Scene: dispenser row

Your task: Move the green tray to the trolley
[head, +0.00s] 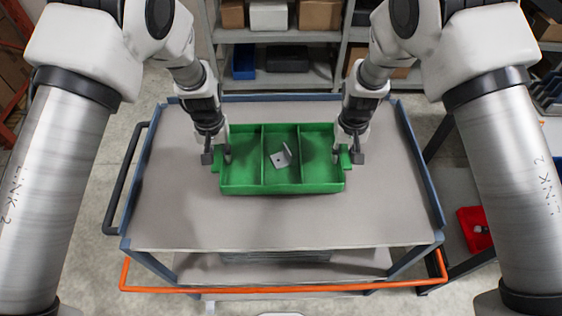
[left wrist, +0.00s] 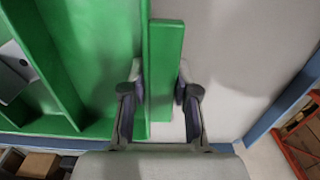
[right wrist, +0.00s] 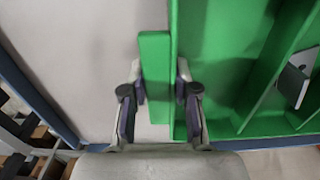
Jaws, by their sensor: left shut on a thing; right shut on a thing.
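The green tray (head: 283,188) has three compartments and is over the far middle of the trolley top (head: 280,225). I cannot tell whether it rests on the trolley top or hangs just above it. A grey metal bracket (head: 281,157) lies in its middle compartment. My left gripper (head: 217,155) is shut on the tray's left handle; that handle also shows in the left wrist view (left wrist: 166,50). My right gripper (head: 348,156) is shut on the right handle, which also shows in the right wrist view (right wrist: 154,60). The tray looks about level.
The trolley has blue edge rails (head: 420,165), a black side handle (head: 122,180) and an orange bar (head: 280,289) at the near side. Shelves (head: 287,37) with boxes stand behind. A red tray (head: 475,231) sits at the right. The near half of the trolley top is clear.

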